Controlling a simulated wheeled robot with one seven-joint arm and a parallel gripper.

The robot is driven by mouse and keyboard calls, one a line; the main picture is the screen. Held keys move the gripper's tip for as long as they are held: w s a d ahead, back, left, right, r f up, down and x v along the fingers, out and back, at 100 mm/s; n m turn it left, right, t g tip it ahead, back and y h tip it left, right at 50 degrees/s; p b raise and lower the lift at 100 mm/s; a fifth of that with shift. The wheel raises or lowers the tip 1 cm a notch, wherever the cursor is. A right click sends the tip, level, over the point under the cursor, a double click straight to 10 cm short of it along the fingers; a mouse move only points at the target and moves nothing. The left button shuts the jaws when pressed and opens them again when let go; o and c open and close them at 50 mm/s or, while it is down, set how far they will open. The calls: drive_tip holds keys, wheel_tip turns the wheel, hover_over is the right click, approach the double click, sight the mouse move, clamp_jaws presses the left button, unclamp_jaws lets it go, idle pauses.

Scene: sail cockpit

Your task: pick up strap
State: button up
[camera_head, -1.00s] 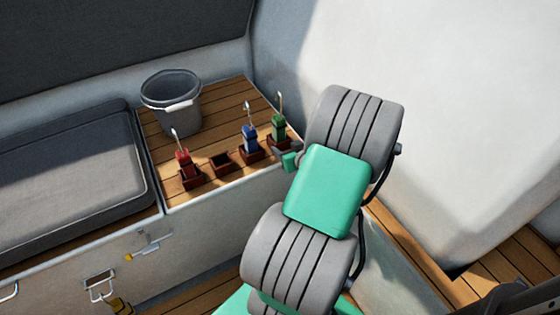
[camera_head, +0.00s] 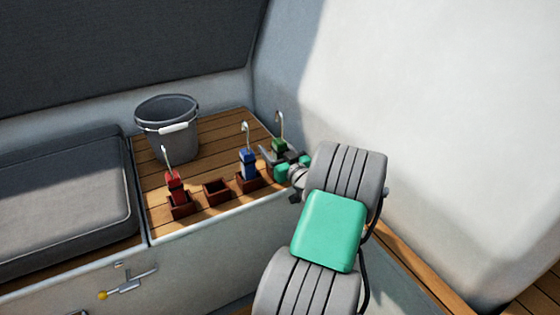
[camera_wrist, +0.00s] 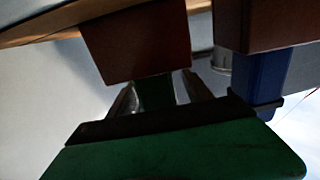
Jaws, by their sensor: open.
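The green strap (camera_head: 279,144), with a metal hook on top, stands upright in a small brown holder at the right end of the row. My gripper (camera_head: 278,160) is open at this strap and partly hides its lower part and holder. Contact cannot be told. The blue strap (camera_head: 247,163) and red strap (camera_head: 174,186) stand in their own holders to the left.
An empty brown holder (camera_head: 216,192) sits between red and blue. A grey bucket (camera_head: 168,125) stands behind on the wooden bench top (camera_head: 155,215). A dark cushion (camera_head: 60,195) lies left. A pale wall (camera_head: 430,110) rises close on the right.

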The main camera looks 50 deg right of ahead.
clamp_jaws()
idle(0.6)
